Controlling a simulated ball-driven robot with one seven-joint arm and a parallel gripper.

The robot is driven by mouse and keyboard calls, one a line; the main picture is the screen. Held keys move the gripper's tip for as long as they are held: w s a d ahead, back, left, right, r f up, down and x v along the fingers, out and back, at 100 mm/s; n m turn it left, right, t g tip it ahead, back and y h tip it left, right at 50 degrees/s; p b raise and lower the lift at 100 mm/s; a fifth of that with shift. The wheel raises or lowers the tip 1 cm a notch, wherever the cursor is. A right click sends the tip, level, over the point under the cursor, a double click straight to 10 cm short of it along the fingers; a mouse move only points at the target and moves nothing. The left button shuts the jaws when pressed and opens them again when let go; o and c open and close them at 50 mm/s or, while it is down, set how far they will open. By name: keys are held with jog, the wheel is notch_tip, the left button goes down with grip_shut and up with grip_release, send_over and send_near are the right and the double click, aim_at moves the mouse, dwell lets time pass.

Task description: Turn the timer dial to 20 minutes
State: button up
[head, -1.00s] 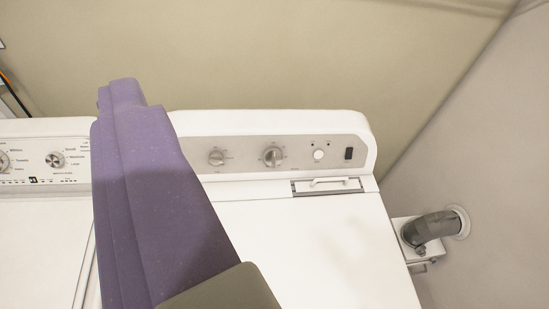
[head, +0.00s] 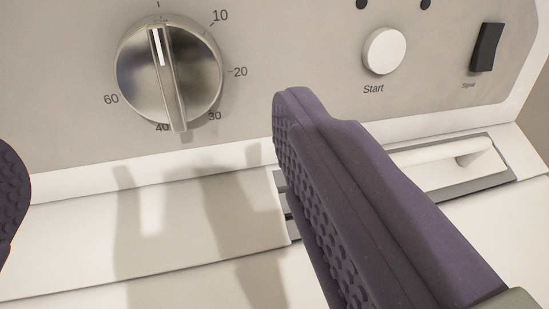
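The timer dial (head: 170,70) is a round silver knob with a raised grip bar on the dryer's grey control panel (head: 285,55). The bar's white mark points almost straight up, left of the 10. Printed numbers around it read 10, 20, 30, 40 and 60; the 20 is at the dial's right. My gripper (head: 145,155) is open and empty, with purple textured fingers spread wide. The right finger is below and right of the dial; only the edge of the left finger shows at the left border. Neither finger visibly touches the dial.
A white Start button (head: 384,51) and a black signal switch (head: 487,47) sit right of the dial. A white handle (head: 440,165) in a recessed grey frame lies behind the right finger. The white top surface (head: 80,245) below the panel is clear.

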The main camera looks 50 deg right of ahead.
aim_at(167, 81)
jog(key=b+x, duration=0.1)
jog(key=x, duration=0.7)
jog(key=shift+s+f+b, duration=0.1)
jog(key=shift+f+b, duration=0.05)
jog(key=shift+b, duration=0.2)
jog(key=c, duration=1)
